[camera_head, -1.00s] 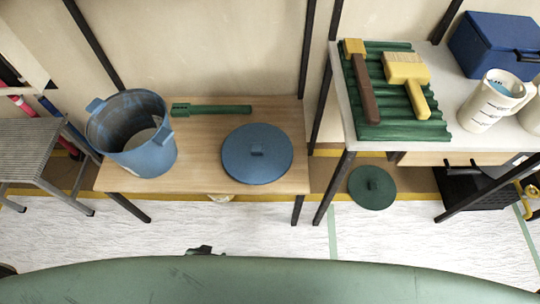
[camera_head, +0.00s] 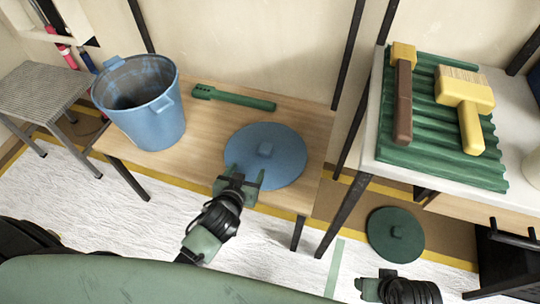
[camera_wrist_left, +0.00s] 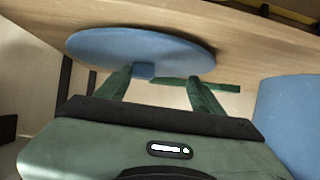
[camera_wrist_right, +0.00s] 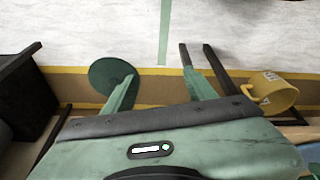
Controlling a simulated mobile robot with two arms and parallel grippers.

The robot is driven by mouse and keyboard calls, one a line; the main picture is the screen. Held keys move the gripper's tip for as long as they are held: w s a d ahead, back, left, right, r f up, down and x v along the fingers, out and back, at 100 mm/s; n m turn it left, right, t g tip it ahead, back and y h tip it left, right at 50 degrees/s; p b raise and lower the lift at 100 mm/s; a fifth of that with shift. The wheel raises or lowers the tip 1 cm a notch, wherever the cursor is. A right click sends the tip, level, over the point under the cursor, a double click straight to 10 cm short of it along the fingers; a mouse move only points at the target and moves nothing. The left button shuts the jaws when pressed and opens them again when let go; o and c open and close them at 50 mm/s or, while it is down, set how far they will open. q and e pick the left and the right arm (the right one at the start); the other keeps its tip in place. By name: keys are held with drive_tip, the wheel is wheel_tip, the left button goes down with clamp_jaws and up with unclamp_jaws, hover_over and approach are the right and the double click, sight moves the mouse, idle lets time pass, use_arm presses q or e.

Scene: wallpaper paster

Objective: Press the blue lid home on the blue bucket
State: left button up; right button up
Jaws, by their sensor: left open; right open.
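The blue bucket (camera_head: 150,112) stands upright and open-topped at the left of a low wooden table; its edge also shows in the left wrist view (camera_wrist_left: 290,115). The round blue lid (camera_head: 285,160) lies flat on the table to the bucket's right, its small square knob on top. My left gripper (camera_head: 242,176) is open and empty at the lid's near left edge in the head view. In the left wrist view the lid (camera_wrist_left: 110,48) and its knob show beyond my spread fingers (camera_wrist_left: 158,82). My right gripper (camera_head: 368,288) is open and empty, low at the right, away from both.
A green handled tool (camera_head: 235,98) lies behind the lid. A higher white table (camera_head: 515,125) at right holds a green ribbed tray (camera_head: 425,165) with brushes. A green lid (camera_head: 396,234) is below it. A grey step stool (camera_head: 45,88) stands left. A yellow mug (camera_wrist_right: 268,90) shows in the right wrist view.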

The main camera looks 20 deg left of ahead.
sight(265, 150)
use_arm(q)
drive_tip(key=w+d, duration=0.1)
drive_tip(key=w+d+t+h, duration=0.1)
drive_tip(key=shift+w+d+m, duration=0.15)
drive_tip(key=shift+w+m, duration=0.2)
drive_tip(key=shift+m, duration=0.05)
drive_tip(key=shift+w+d+t, duration=0.2)
drive_tip(key=shift+w+t, duration=0.1)
drive_tip(key=shift+w, duration=0.05)
drive_tip(key=b+x, duration=0.1)
drive_tip(key=x, duration=0.5)
drive_tip(key=shift+w+a+r+b, duration=0.15)
drive_tip(key=shift+a+r+b, duration=0.1)
drive_tip(key=shift+b, duration=0.1)
drive_tip(key=shift+w+f, duration=0.25)
drive_tip(key=shift+w, duration=0.3)
clamp_jaws()
use_arm(e)
drive_tip(key=v, duration=0.4)
drive_tip(key=shift+w+r, duration=0.1)
drive_tip(key=shift+r, duration=0.2)
use_arm(q)
drive_tip(key=shift+r, duration=0.2)
